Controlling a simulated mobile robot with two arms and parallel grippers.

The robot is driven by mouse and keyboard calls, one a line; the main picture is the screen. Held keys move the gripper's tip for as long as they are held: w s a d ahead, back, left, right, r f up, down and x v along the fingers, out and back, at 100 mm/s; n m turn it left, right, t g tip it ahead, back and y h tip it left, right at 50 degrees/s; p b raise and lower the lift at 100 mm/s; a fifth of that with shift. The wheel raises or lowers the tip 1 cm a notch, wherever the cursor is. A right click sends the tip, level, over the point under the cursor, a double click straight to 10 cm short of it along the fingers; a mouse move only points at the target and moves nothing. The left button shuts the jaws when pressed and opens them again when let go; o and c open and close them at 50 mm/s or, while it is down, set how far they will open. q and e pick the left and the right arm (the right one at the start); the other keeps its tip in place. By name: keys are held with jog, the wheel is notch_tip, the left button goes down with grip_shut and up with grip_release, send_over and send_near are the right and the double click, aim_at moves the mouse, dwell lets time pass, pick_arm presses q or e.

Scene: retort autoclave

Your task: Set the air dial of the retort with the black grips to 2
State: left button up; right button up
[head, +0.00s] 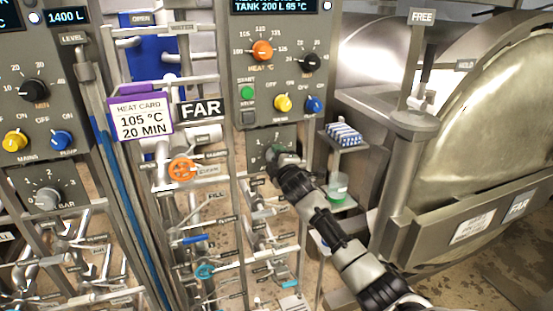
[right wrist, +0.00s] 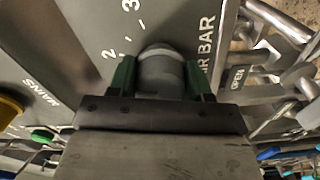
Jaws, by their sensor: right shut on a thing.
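In the right wrist view my gripper's green-padded fingers (right wrist: 163,78) are shut on a grey round dial (right wrist: 161,72), one finger on each side. The wrist view shows the printed numbers 2 and 3 and the label "AIR BAR" beside the dial. The dial's pointer cannot be made out clearly. In the head view my gripper mostly hides this dial. My left gripper is not in view.
A second console at left has its own grey bar dial (head: 46,198). A FAR sign (head: 200,109), a heat card (head: 142,119) and pipes with an orange valve wheel (head: 182,170) stand between the consoles. A large steel retort door (head: 500,130) is at right, with a small shelf (head: 345,141) beside it.

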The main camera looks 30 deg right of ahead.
dwell(0.4)
jog(key=o, duration=0.9)
jog(key=shift+s+f, duration=0.15)
jog(key=shift+s, duration=0.3)
jog(key=b+v, duration=0.2)
jog(key=v, duration=0.8)
